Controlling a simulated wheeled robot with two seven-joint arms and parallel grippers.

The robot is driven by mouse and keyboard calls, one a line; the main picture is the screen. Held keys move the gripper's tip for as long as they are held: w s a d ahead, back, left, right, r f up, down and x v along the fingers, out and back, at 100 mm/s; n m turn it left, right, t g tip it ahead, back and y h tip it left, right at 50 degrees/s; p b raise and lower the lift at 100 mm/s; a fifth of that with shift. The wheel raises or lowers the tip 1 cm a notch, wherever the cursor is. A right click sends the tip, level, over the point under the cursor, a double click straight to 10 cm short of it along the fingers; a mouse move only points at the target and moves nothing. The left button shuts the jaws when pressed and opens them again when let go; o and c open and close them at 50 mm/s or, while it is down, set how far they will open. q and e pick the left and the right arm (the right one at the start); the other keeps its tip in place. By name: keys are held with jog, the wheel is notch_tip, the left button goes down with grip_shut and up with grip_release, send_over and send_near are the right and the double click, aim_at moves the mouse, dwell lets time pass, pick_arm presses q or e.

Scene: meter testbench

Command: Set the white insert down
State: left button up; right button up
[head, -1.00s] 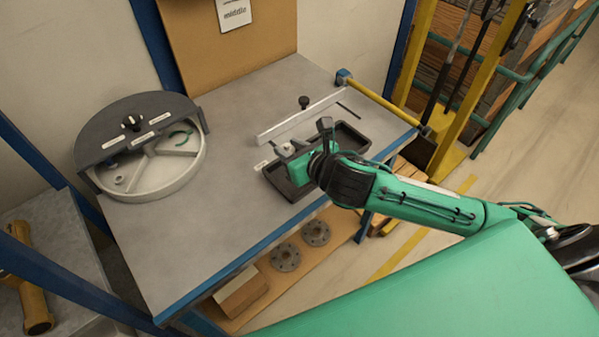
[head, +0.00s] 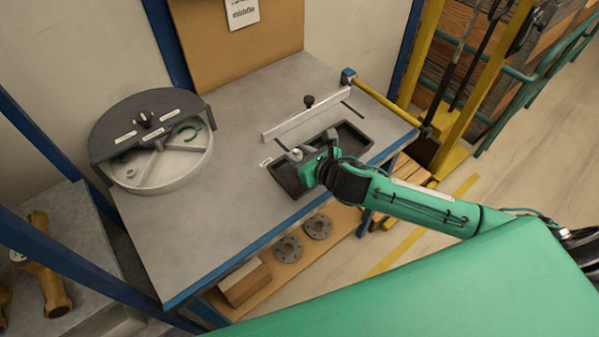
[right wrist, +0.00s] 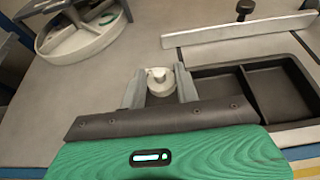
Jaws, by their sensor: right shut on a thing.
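My right gripper (head: 305,160) is shut on the small pale insert (head: 296,154), which has a round knob-like top. In the right wrist view the insert (right wrist: 160,78) sits between the two grey fingers of the gripper (right wrist: 160,92). In the head view it appears over the left end of the black divided tray (head: 366,151). In the right wrist view the tray (right wrist: 240,68) shows to the right of the fingers, its left part hidden by the gripper. I cannot tell whether the insert touches anything below. My left gripper is not in view.
A round pale container (head: 185,173) with a dark half cover (head: 115,120) stands at the table's left. A pale bar (head: 300,116) with a black knob (head: 309,101) lies behind the tray. The grey table (head: 220,220) is clear between container and tray.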

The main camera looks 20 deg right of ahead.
notch_tip(320, 180, down, 9)
jog(key=shift+r, duration=0.2)
dwell(0.3)
jog(key=shift+f, duration=0.2)
jog(key=o, duration=1)
jog(key=shift+r, duration=0.1)
jog(key=shift+c, duration=0.2)
jog(key=b+v, duration=0.1)
jog(key=v, duration=1.1)
jog(key=shift+b, duration=0.4)
